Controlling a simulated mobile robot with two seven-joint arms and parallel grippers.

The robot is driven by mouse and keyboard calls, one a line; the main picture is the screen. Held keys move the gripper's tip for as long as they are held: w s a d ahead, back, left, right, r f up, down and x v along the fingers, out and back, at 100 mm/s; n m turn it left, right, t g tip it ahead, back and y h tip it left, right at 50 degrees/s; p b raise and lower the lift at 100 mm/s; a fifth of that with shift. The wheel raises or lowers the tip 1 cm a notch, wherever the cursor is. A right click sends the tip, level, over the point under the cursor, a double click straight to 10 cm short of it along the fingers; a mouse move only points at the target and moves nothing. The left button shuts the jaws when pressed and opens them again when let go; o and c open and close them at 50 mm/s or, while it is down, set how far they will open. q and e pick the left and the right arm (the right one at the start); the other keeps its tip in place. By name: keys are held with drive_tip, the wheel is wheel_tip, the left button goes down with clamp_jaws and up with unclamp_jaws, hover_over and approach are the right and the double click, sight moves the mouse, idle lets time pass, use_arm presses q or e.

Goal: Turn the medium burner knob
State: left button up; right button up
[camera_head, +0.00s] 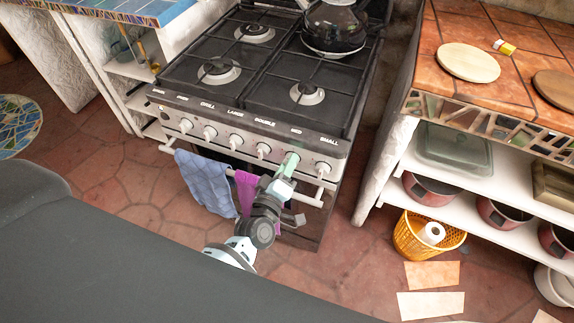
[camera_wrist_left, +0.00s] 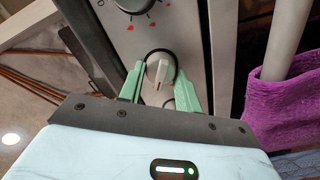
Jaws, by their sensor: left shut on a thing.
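The medium burner knob (camera_wrist_left: 160,74) is a white knob with a red mark on the stove's front panel. My left gripper (camera_head: 289,162) reaches the panel below the "MED" label in the head view. In the left wrist view its green fingers (camera_wrist_left: 160,88) stand on both sides of the knob, and it is shut on it. The knob is mostly hidden by the fingers in the head view. The small burner knob (camera_head: 323,168) is to its right and the double knob (camera_head: 263,150) to its left. My right gripper is not in view.
A towel bar (camera_head: 307,199) runs below the knobs, with a blue towel (camera_head: 205,182) and a purple towel (camera_head: 244,188) hanging close to my left arm. A kettle (camera_head: 335,27) stands on a back burner. Shelves with pots and a yellow basket (camera_head: 408,237) are at right.

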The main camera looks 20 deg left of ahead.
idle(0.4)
use_arm(q)
drive_tip(key=o, duration=0.9)
drive_tip(key=shift+o, duration=0.2)
drive_tip(key=s, duration=0.8)
drive_tip(key=shift+w+a, duration=0.1)
clamp_jaws()
idle(1.0)
